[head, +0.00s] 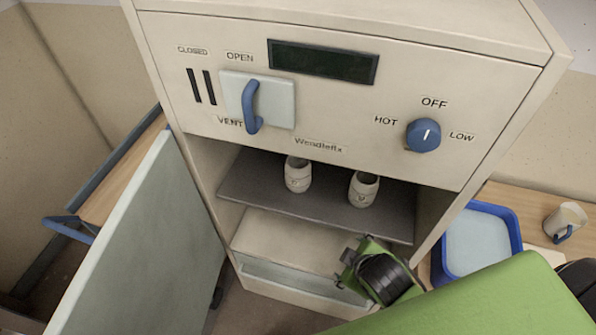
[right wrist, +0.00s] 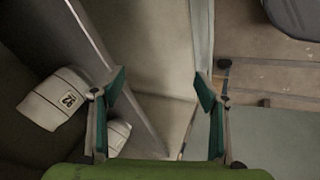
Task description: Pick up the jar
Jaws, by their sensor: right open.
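Two pale jars stand upright on the dark shelf (head: 250,188) inside the kiln: a left jar (head: 298,176) and a right jar (head: 364,190), each with a small mark on its front. My right gripper (head: 346,262) is below and in front of the shelf, apart from both jars. In the right wrist view my right gripper (right wrist: 160,88) is open with nothing between its fingers. A jar with a dark number label (right wrist: 52,98) lies left of the fingers there, and another jar (right wrist: 120,132) is partly hidden behind the left finger. My left gripper is not in view.
The kiln door (head: 150,245) stands open at the left. The front panel above the shelf has a blue vent handle (head: 251,106) and a blue knob (head: 423,135). A blue bucket (head: 478,240) and a pale mug (head: 566,221) stand on the right.

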